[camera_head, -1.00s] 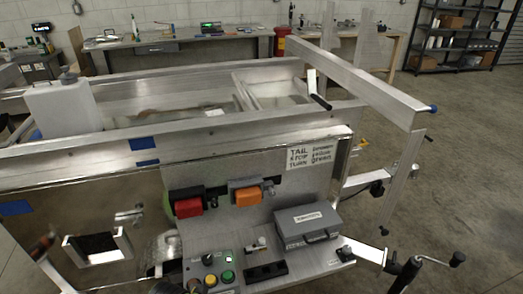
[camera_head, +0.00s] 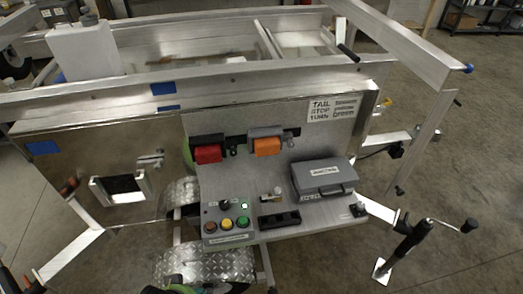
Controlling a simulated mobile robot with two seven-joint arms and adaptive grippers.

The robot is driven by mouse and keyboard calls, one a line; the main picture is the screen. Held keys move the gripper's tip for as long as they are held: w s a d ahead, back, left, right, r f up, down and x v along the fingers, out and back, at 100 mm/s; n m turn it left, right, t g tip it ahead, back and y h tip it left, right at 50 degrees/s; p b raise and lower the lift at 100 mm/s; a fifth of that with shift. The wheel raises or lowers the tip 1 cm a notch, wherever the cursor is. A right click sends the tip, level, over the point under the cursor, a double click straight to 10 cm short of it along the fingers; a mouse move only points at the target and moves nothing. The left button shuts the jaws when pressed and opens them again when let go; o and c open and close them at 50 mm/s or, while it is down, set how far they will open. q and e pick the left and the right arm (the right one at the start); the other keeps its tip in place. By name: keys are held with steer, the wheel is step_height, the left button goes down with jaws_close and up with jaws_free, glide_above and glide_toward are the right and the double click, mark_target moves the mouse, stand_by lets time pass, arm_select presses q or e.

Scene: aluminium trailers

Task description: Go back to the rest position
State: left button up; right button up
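Small dark parts show at the lower left corner and the bottom edge, too cut off to identify. The aluminium trailer (camera_head: 275,88) fills the middle of the view. On its end panel are a red light (camera_head: 207,154) and an orange light (camera_head: 267,146). A grey control box (camera_head: 229,223) with red, yellow and green buttons sits on the shelf below. A closed grey case (camera_head: 325,177) sits at the shelf's right.
A white container (camera_head: 84,48) stands at the trailer's left. A jack with a crank handle (camera_head: 412,245) stands at the lower right. A diamond-plate fender (camera_head: 205,265) is at the bottom. A shelf rack (camera_head: 480,15) is at the back right.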

arm_select(q)
steer(key=s+f+g, duration=0.1)
steer(key=s+f, duration=0.1)
steer(key=f, duration=0.7)
steer(key=s+f, duration=0.2)
steer(key=f, duration=0.8)
steer(key=s+a+f+g, duration=0.1)
steer(key=s+a+f, duration=0.2)
steer(key=s+f, duration=0.8)
steer(key=s, duration=0.4)
steer(key=shift+f, duration=0.4)
